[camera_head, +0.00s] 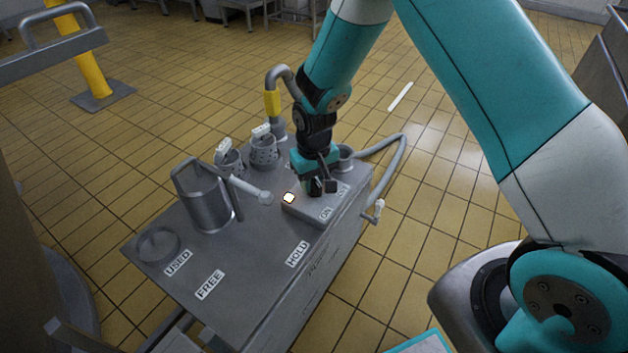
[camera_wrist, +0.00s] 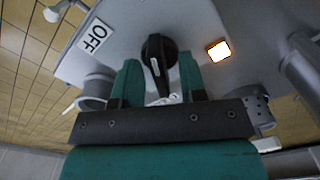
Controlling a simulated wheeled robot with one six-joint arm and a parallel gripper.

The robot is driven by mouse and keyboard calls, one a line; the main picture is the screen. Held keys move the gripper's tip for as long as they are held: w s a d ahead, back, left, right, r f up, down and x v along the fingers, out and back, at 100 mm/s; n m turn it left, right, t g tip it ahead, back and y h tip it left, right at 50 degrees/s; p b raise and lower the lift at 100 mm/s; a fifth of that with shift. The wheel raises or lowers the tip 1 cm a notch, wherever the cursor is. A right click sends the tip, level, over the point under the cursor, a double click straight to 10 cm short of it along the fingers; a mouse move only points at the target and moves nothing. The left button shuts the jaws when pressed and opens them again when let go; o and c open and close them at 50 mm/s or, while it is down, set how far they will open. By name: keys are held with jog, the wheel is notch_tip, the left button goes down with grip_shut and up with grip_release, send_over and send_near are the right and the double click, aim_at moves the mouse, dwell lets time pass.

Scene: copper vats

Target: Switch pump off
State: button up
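In the wrist view, a black rotary knob (camera_wrist: 157,55) lies between the two green fingers of my gripper (camera_wrist: 160,80). The fingers are apart, one on each side of the knob. Its white line points toward a pale label partly hidden between the fingers. An OFF label (camera_wrist: 95,37) is to the left. A square lamp (camera_wrist: 219,50) glows orange-white. In the head view, my gripper (camera_head: 320,188) is down at the box and hides the knob; the lamp (camera_head: 289,198) shows lit.
A metal jug (camera_head: 205,200) with a long handle stands on the cart, left of the box. Perforated cups (camera_head: 264,153) and a yellow-banded pipe (camera_head: 272,103) are behind. USED, FREE and HOLD labels mark the cart's front. A hose (camera_head: 400,160) curves off the right side.

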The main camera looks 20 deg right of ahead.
grip_shut()
jog(key=shift+n, duration=0.3)
jog(key=shift+r+n+p, duration=0.15)
jog(key=shift+n+p, duration=0.65)
jog(key=shift+p, duration=0.1)
jog(key=n+p, duration=0.2)
jog(key=n, duration=0.1)
jog(key=shift+n, duration=0.3)
jog(key=n+p, duration=0.2)
jog(key=n, duration=0.4)
